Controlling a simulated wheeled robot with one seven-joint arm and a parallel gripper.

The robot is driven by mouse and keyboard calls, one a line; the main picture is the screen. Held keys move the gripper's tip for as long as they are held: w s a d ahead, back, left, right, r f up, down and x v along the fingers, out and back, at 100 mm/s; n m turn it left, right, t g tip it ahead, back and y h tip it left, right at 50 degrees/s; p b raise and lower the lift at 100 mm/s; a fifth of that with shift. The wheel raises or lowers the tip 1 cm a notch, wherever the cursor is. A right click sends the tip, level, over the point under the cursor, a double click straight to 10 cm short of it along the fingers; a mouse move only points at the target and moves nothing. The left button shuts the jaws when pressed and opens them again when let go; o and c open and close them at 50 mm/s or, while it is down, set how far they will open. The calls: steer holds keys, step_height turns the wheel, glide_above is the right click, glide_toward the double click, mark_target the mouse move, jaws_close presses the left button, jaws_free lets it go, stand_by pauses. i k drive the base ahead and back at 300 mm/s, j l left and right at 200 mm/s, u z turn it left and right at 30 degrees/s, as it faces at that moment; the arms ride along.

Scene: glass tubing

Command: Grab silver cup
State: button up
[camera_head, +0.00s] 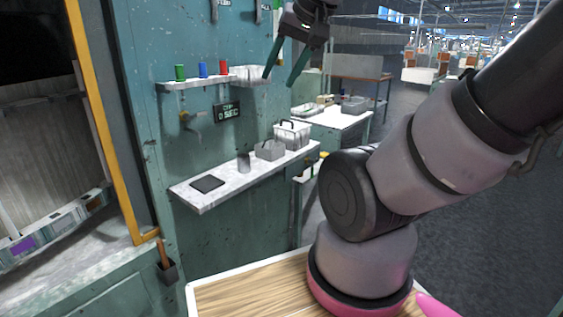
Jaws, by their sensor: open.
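A small grey metallic cup (243,163), which looks like the silver cup, stands upright on the grey wall shelf (225,192). It is between a flat black pad and a grey bin. My gripper (279,82) is open and empty at the top of the view, its two dark green fingers pointing down. In the picture it is above and to the right of the cup, well apart from it. The cup is fully in view.
A flat black pad (208,184), a grey bin (270,150) and a white basket (292,134) share the shelf. An upper shelf (198,83) holds green, blue and red containers. A wooden-topped surface (240,290) lies in front.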

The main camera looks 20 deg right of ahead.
mark_target(243, 160)
steer(key=z, duration=0.15)
steer(key=i+j+z, duration=0.2)
steer(key=j, duration=0.15)
steer(key=i+j+z, duration=0.15)
steer(key=j, duration=0.25)
steer(key=j+z, duration=0.2)
steer(key=j, duration=0.2)
steer(key=i+j+z, duration=0.2)
steer(key=j, duration=0.25)
steer(key=k+l, duration=0.05)
